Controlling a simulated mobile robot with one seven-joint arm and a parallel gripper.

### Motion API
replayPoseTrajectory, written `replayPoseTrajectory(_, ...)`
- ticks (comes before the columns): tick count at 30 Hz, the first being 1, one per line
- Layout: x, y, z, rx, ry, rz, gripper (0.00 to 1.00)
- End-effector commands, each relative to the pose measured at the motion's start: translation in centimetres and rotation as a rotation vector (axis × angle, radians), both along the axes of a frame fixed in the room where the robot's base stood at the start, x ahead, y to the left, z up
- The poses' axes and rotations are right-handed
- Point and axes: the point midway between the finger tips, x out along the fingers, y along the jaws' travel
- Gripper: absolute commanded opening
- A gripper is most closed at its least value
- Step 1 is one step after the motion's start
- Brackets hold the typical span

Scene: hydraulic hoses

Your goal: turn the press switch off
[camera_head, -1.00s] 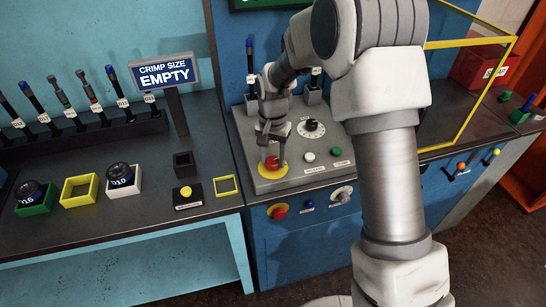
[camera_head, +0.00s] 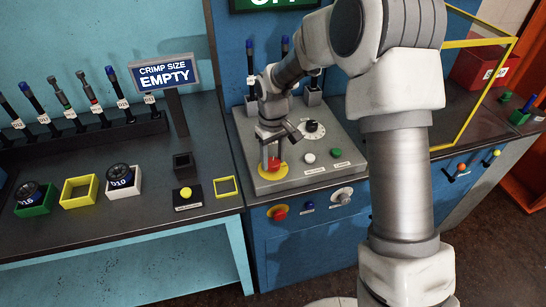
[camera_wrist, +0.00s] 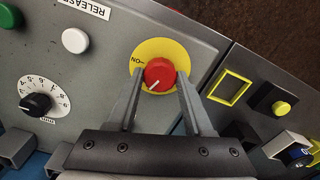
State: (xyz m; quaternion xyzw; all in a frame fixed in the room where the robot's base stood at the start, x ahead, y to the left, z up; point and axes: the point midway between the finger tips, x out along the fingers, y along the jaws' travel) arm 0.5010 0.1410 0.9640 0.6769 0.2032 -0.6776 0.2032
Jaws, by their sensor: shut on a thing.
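The press switch is a red round knob (camera_wrist: 160,74) on a yellow disc (camera_wrist: 176,50) in the wrist view. Its white mark points to the lower left, off the "ON" label at the disc's left. In the head view my gripper (camera_head: 271,160) stands over the disc, pointing down.
The grey panel also has a black dial (camera_head: 312,129), a white button (camera_head: 309,157) and a green button (camera_head: 336,153). A yellow button box (camera_head: 188,196) stands to the left.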

Motion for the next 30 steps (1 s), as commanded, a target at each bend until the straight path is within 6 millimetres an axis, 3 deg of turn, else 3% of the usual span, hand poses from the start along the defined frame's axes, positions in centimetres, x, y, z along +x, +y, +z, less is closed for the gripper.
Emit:
replayPoseTrajectory(15,0.08,0.06,0.17,0.002,-0.004,0.329,0.00)
replayPoseTrajectory(30,0.12,0.03,0.13,0.000,-0.005,0.388,0.00)
